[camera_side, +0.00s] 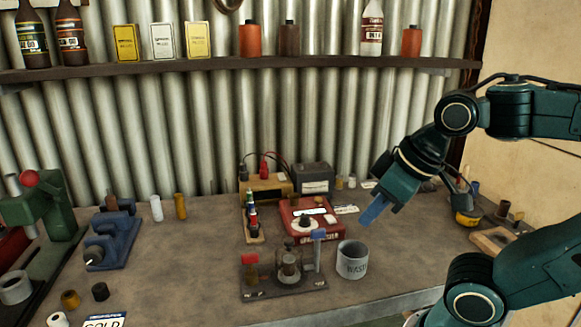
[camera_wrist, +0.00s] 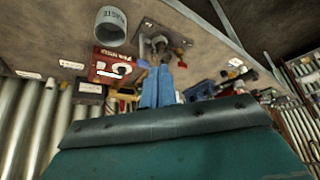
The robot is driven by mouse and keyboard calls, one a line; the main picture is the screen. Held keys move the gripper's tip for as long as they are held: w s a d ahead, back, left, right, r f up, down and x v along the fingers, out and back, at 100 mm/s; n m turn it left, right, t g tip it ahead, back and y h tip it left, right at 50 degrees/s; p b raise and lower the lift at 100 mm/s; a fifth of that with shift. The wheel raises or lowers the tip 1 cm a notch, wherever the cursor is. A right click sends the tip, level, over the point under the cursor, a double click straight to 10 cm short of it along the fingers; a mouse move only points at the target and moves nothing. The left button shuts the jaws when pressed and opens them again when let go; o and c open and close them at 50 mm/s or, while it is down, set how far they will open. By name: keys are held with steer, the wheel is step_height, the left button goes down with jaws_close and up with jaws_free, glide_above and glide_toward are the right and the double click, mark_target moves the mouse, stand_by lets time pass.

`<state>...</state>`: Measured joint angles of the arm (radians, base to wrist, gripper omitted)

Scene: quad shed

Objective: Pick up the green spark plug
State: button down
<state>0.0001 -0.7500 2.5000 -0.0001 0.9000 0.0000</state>
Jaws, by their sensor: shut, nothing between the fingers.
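My gripper (camera_side: 372,214) is shut and empty, in the air above the table, to the right of the rack and above the grey waste cup (camera_side: 352,262). In the wrist view its blue fingers (camera_wrist: 159,86) are together and hide part of the bench behind them.
A blue vise (camera_side: 112,240) stands left.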

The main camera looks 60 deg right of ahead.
steer(key=c, duration=1.3)
jaws_free()
